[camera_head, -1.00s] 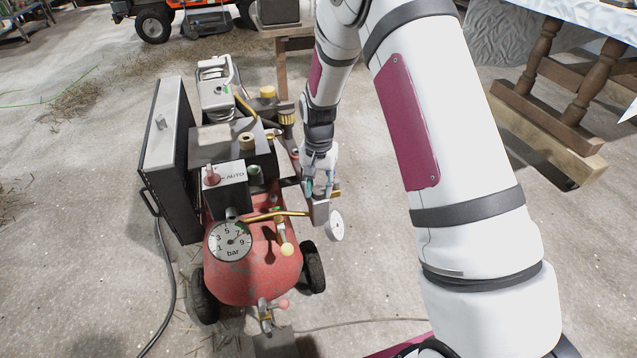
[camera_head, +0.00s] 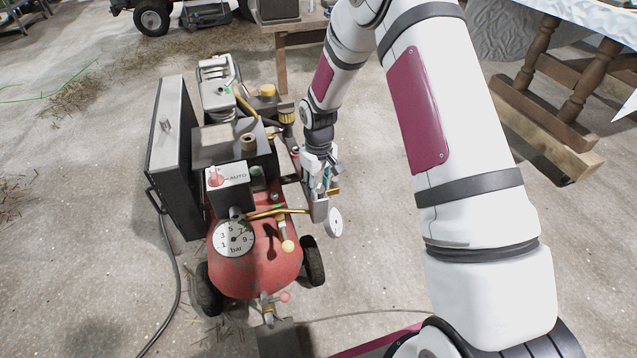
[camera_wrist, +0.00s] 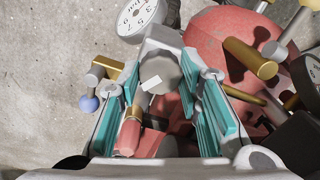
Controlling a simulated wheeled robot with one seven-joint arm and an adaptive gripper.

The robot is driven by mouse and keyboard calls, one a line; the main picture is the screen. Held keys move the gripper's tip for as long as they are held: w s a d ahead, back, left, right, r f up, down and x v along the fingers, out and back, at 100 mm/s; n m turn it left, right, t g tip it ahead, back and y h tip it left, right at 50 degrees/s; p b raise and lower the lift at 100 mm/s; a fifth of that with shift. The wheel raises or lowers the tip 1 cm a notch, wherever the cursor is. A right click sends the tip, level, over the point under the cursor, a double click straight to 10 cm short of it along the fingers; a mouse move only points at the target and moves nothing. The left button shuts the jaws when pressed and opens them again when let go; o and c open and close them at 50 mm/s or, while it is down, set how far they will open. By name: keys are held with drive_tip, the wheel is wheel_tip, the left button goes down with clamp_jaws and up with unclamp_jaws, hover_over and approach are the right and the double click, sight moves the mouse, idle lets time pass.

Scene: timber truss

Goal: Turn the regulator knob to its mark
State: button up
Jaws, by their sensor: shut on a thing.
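The regulator knob (camera_wrist: 165,72) is a grey round cap with a white pointer mark. In the wrist view it sits between the teal-padded fingertips of my gripper (camera_wrist: 162,82), which is shut on it. In the head view my gripper (camera_head: 319,184) reaches down onto the regulator (camera_head: 320,208) at the right of the red compressor; there the fingers hide the knob. The regulator's small white gauge (camera_head: 336,222) hangs just below, and shows at the top of the wrist view (camera_wrist: 140,16). I cannot make out the target mark.
The red compressor tank (camera_head: 262,262) carries a large bar gauge (camera_head: 234,239), a brass pipe (camera_head: 275,211) and an AUTO switch box (camera_head: 229,187). A dark panel (camera_head: 180,160) stands to its left. A hose lies on the floor. Floor right of the regulator is clear.

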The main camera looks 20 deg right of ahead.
sight(319, 189)
drive_tip(key=n+p, duration=0.2)
drive_tip(key=n, duration=0.5)
idle(0.6)
drive_tip(key=o, duration=1.2)
drive_tip(key=shift+c, duration=0.2)
wheel_tip(319, 189, up, 12)
